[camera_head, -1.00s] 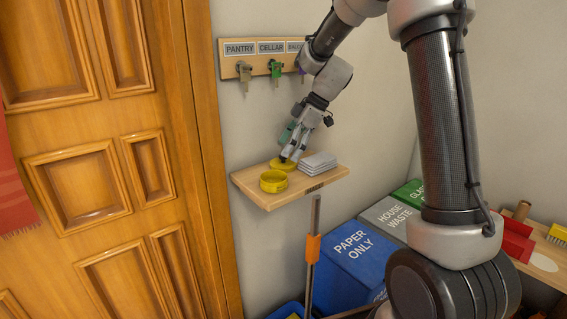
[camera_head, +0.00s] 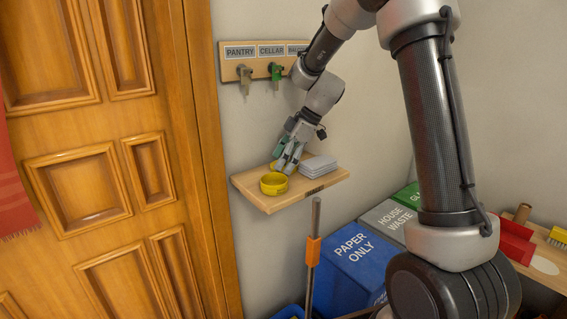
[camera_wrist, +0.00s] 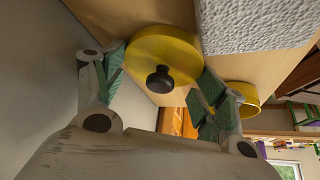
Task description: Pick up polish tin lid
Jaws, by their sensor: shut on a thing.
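The polish tin lid is a flat yellow disc with a black knob (camera_wrist: 163,60), seen face-on in the wrist view. In the head view only a yellow sliver (camera_head: 273,165) of it shows behind my fingers. My gripper (camera_head: 284,168) is shut on the lid, with one green-padded finger at each side of its rim in the wrist view (camera_wrist: 163,68). The open yellow tin (camera_head: 273,185) stands on the small wooden shelf (camera_head: 272,206), just in front of the lid. It also shows at the right in the wrist view (camera_wrist: 246,96).
A stack of pale grey sheets or cards (camera_head: 318,165) lies on the shelf close to the right of my gripper. Keys (camera_head: 276,74) hang from a labelled rack above. A pole with an orange clip (camera_head: 313,250) and a blue paper bin (camera_head: 350,264) stand below.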

